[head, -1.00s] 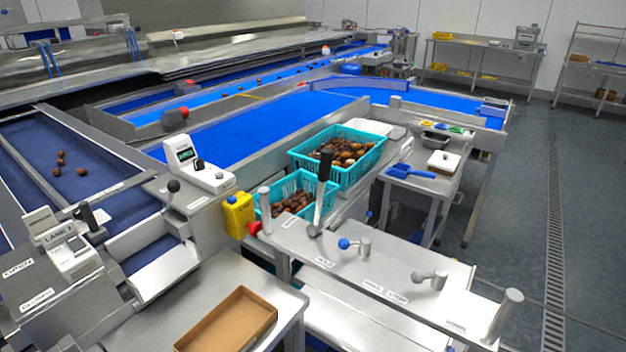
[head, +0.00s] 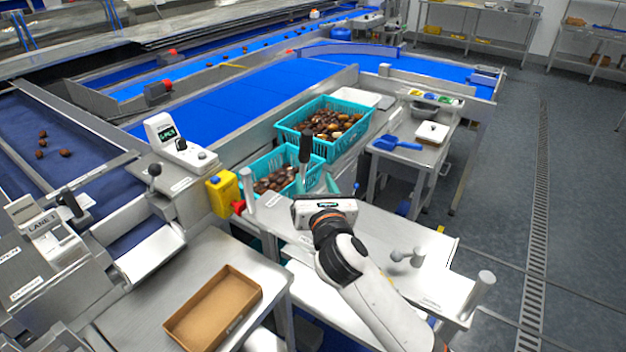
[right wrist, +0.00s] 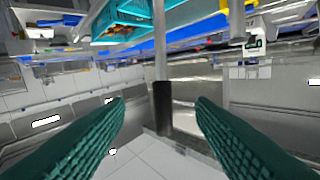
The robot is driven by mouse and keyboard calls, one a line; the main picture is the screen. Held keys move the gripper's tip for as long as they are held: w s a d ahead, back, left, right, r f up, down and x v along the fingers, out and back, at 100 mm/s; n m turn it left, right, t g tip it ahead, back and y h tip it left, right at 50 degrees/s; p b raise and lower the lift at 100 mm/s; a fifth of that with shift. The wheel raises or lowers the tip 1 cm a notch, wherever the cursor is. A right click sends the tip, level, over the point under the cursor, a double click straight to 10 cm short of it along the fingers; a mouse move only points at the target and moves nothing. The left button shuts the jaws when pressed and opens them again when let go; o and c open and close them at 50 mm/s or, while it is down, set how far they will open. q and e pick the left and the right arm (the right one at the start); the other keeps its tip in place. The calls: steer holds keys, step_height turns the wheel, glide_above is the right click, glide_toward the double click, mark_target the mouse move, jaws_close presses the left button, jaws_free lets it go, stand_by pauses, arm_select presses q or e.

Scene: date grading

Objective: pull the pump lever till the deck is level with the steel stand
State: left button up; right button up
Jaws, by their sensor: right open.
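The pump lever (head: 305,151) is a steel rod with a black grip, standing nearly upright at the far left end of a labelled steel bench (head: 385,222). My right gripper (head: 325,203) is over that bench, just right of the lever. In the right wrist view, which looks upside down, the lever's black grip (right wrist: 163,108) shows between the open green fingers (right wrist: 160,128), apart from both. The teal crates (head: 284,139) of dates stand behind the lever. I cannot tell which surface is the deck or the steel stand, nor compare their heights. My left gripper is out of view.
A yellow can (head: 222,194) is left of the lever. A grey knob (head: 408,258) and a steel post (head: 480,287) stand on the bench. An open cardboard box (head: 212,308) lies front left. A side table (head: 389,153) holds a blue scoop (head: 398,143).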

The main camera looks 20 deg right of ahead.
mark_target(305, 156)
steer(key=shift+n, duration=0.3)
steer(key=w, duration=0.4)
steer(key=w+p, duration=0.1)
steer(key=w, duration=0.3)
steer(key=w+d, duration=0.1)
steer(key=w, duration=0.3)
steer(key=shift+w+d+r+p, duration=0.1)
steer(key=shift+r+p, duration=0.15)
steer(key=shift+p, duration=0.15)
steer(key=shift+c, duration=0.5)
jaws_close()
